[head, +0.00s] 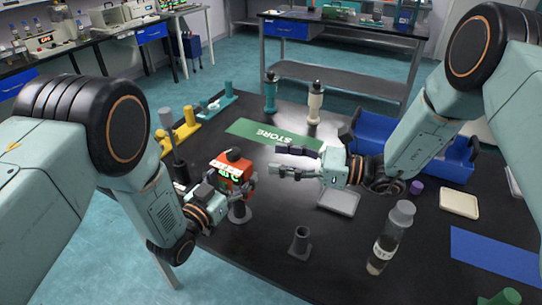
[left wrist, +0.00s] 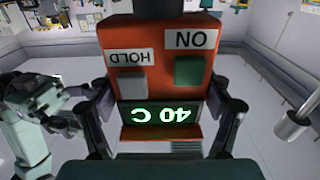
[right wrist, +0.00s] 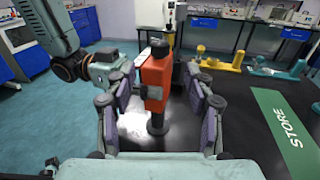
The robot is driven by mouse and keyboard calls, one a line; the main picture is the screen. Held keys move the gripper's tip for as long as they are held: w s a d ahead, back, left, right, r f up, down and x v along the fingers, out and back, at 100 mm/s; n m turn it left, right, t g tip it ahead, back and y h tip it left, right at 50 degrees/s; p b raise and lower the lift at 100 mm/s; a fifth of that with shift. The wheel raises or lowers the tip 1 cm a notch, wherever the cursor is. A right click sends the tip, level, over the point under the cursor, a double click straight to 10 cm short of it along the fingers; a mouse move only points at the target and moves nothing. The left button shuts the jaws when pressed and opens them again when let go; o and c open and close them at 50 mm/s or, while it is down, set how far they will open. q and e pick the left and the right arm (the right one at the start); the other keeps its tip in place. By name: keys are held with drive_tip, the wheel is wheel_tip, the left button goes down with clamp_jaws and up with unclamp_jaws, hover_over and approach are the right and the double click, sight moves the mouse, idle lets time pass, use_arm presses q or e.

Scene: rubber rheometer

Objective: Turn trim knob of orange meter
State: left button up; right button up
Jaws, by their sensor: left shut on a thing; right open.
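The orange meter (head: 224,166) is upright above a grey stand (head: 239,211) on the black table. Its screen reads "40 C", upside down in the left wrist view (left wrist: 157,114). That view also shows its HOLD button (left wrist: 132,84) and ON button (left wrist: 189,72). A black knob (head: 234,154) tops the meter; it also shows in the right wrist view (right wrist: 160,48). My left gripper (head: 228,189) is shut on the meter, a finger at each side. My right gripper (head: 276,161) is open and empty, right of the meter, its fingers pointing towards it.
A green STORE mat (head: 262,133) lies behind. A blue bin (head: 375,130) stands behind my right arm. A clear bottle (head: 390,240), a small grey holder (head: 301,242) and a grey tray (head: 339,202) stand on the right.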

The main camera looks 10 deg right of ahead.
sight(233, 150)
drive_tip(key=shift+d, duration=0.15)
drive_tip(key=shift+n+g, duration=0.4)
drive_tip(key=shift+g, duration=0.2)
drive_tip(key=x, duration=1.2)
drive_tip(key=shift+w+r, duration=0.2)
drive_tip(key=shift+w, duration=0.1)
drive_tip(key=shift+c, duration=0.4)
drive_tip(key=shift+d, duration=0.1)
clamp_jaws()
